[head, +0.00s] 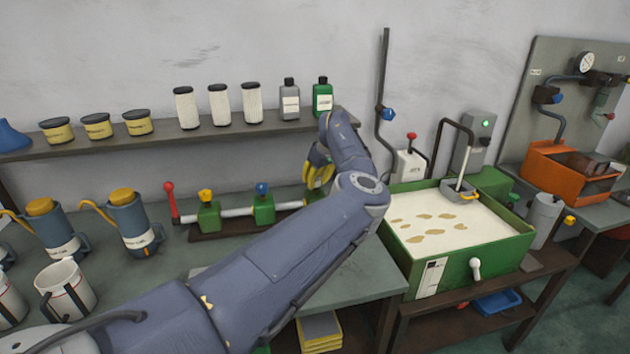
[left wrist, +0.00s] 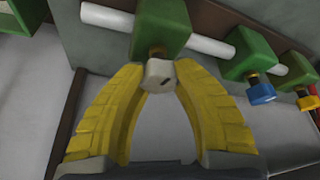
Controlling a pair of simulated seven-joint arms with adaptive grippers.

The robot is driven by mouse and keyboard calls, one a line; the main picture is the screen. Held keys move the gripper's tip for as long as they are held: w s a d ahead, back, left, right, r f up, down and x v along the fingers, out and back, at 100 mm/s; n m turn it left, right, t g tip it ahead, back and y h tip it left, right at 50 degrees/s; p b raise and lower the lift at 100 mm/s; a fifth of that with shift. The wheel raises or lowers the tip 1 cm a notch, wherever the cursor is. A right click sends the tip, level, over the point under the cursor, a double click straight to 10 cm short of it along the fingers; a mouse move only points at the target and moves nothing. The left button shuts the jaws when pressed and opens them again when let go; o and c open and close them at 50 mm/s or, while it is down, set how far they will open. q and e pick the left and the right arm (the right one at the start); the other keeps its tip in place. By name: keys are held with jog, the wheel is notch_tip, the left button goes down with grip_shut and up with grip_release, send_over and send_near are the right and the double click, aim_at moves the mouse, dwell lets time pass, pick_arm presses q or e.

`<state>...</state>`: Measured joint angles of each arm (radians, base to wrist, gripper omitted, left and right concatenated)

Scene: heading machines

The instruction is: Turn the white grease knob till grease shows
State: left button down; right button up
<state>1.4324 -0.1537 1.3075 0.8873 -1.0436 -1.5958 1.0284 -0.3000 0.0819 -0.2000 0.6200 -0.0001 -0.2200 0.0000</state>
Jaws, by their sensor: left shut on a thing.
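The white grease knob (left wrist: 159,76) sits on a short brass stem below a green block (left wrist: 161,28) on a white pipe (left wrist: 105,17). My left gripper (left wrist: 160,82) has its yellow fingers shut on the knob, one fingertip at each side. A small dark mark shows on the knob's face. I see no grease around it. In the head view my left gripper (head: 319,170) is at the right end of the pipe rack, and its arm hides the knob there. My right gripper is not in view.
Along the same pipe stand green blocks with a blue knob (head: 262,188) and a yellow knob (head: 206,195), with a red lever (head: 169,188) at the left end. A shelf (head: 170,137) of tins and bottles is behind. A green tank (head: 460,267) stands to the right.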

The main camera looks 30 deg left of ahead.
pick_arm(q)
jog(key=shift+w+r+n, duration=0.25)
jog(key=shift+r+n, duration=0.05)
jog(key=shift+n, duration=0.3)
jog(key=c, duration=1.4)
grip_release()
jog(key=o, duration=0.5)
jog(key=shift+s+f+g, duration=0.1)
jog(key=shift+f+g, duration=0.1)
jog(key=shift+g, duration=0.1)
jog(key=v, duration=1.2)
